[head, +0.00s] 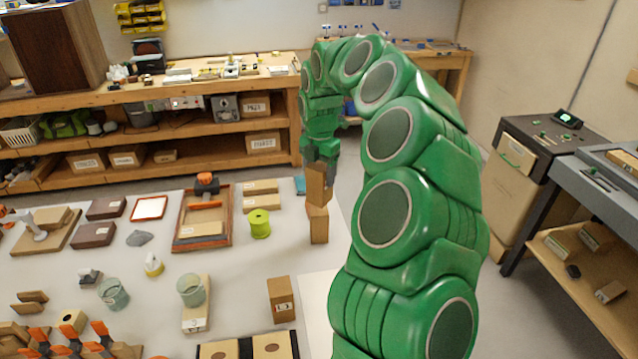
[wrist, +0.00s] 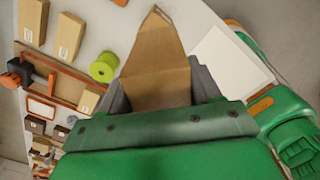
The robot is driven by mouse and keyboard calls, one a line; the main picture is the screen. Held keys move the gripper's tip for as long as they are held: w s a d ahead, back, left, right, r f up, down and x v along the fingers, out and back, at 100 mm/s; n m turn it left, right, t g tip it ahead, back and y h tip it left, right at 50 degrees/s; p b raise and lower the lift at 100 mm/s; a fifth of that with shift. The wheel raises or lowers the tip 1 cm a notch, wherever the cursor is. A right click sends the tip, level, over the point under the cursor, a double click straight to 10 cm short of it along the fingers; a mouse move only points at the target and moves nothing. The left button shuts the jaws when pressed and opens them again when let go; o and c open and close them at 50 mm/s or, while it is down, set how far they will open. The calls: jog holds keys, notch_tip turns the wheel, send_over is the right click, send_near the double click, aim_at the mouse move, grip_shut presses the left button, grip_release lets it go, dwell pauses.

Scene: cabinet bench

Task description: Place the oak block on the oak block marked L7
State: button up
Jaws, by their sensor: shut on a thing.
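My gripper (head: 320,162) points down and is shut on an oak block (head: 317,184). In the wrist view this block (wrist: 156,88) sits between both fingers of my gripper (wrist: 160,90). Another upright oak block (head: 318,224) stands on the table directly below the held one. The held block's lower end looks very close to or touching its top, and slightly turned against it; contact cannot be told for sure. No marking is readable on that lower block.
A lime-green spool (head: 260,223) stands left of the stacked blocks, and it shows in the wrist view (wrist: 104,68). A wooden tray (head: 203,218) and two flat blocks lie further left. A white sheet (head: 318,300) lies right of the labelled block.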

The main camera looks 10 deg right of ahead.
jog(key=shift+w+f, duration=0.55)
jog(key=shift+f, duration=1.6)
jog(key=o, duration=1.2)
jog(key=shift+f, duration=0.1)
notch_tip(320, 180, up, 11)
jog(key=shift+f, duration=0.15)
jog(key=shift+r, duration=0.75)
jog(key=shift+s, duration=0.1)
